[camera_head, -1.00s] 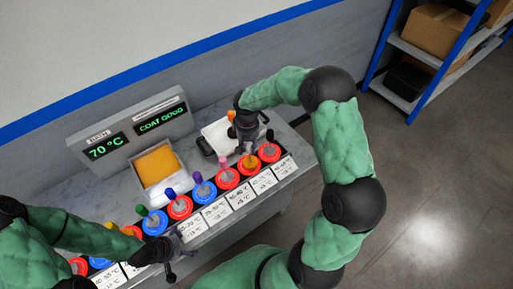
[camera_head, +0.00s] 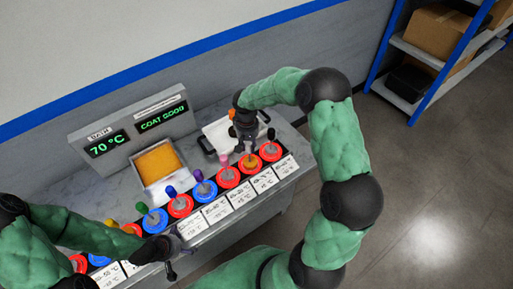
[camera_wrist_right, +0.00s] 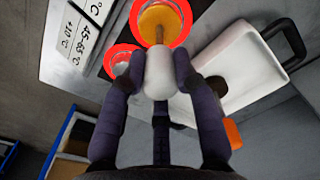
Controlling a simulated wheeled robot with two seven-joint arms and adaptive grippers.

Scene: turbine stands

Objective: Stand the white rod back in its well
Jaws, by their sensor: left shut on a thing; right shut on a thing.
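My right gripper (camera_head: 246,145) is over the rack's right part, shut on the white rod. In the right wrist view its fingers (camera_wrist_right: 160,80) close around the rod's rounded white head (camera_wrist_right: 160,74). A thin brownish stem (camera_wrist_right: 159,34) shows beyond the head, against the orange centre of a red-ringed well (camera_wrist_right: 182,22). That well also shows in the head view (camera_head: 241,165), second from the right end. I cannot tell how deep the stem sits. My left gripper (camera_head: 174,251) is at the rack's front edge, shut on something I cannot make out.
The other wells hold coloured-topped rods, such as a purple one (camera_head: 198,176) and a black one (camera_head: 271,134). White labels (camera_head: 216,211) line the front. A white tray with dark handles (camera_wrist_right: 232,82) stands behind. An orange-filled bath (camera_head: 158,163) and a display box (camera_head: 135,130) are further left.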

